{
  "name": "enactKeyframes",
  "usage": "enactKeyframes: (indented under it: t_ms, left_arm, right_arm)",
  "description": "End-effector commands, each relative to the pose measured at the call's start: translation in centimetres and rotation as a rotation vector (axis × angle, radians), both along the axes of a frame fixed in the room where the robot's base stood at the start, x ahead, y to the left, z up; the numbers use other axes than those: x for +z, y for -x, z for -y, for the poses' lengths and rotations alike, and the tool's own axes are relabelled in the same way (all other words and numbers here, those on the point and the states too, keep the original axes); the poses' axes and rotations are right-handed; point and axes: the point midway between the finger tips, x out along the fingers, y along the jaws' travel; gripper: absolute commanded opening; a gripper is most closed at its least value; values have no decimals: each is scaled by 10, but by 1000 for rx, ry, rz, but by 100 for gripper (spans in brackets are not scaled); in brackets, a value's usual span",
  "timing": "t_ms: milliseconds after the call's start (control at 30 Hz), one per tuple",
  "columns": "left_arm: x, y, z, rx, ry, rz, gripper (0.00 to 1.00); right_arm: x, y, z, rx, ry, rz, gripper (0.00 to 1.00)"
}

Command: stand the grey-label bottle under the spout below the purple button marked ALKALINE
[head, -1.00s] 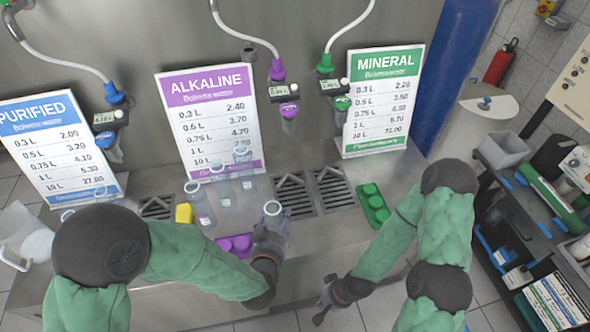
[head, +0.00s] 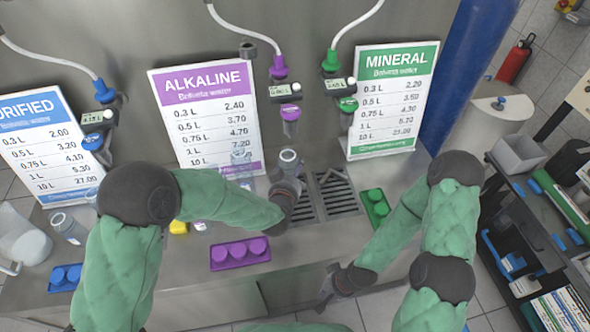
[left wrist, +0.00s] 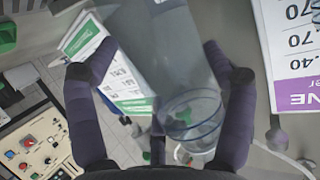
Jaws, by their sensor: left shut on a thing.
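My left gripper (head: 286,182) is shut on a clear bottle (head: 289,160) above the drain grates. The bottle's mouth appears just below the ALKALINE spout (head: 290,128) in the head view; I cannot tell the depth gap. In the left wrist view the clear bottle (left wrist: 190,118) lies between the two dark fingers, its round rim towards the camera. Its label is hidden, so I cannot confirm that it is grey. The purple button (head: 291,111) is above the spout. My right gripper (head: 326,288) is low at the counter's front, apart from the bottles; its jaw opening is unclear.
Drain grates (head: 338,192) lie under the spouts. Purple caps (head: 240,253) sit in front and green caps (head: 375,205) to the right. Other clear bottles (head: 240,156) stand behind my left arm. The MINERAL sign (head: 392,100) stands right of the spouts.

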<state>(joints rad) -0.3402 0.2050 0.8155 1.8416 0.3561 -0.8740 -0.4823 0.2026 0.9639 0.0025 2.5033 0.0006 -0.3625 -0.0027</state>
Motion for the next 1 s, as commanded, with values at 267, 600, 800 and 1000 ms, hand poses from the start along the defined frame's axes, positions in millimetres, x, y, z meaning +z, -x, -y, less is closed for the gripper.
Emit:
enactKeyframes:
  t_ms: [267, 600, 800, 1000]
  left_arm:
    - [-1, -43, 9, 0, 1, -1, 60]
    - [-29, -47, 9, 0, 1, -2, 60]
    - [-35, -47, 9, 0, 1, 1, 60]
    - [-37, -47, 9, -1, 1, 0, 60]
  right_arm:
    - [-5, 0, 0, 0, 0, 0, 0]
    - [-14, 0, 0, 0, 0, 0, 0]
    - [-16, 0, 0, 0, 0, 0, 0]
    - [-17, 0, 0, 0, 0, 0, 0]
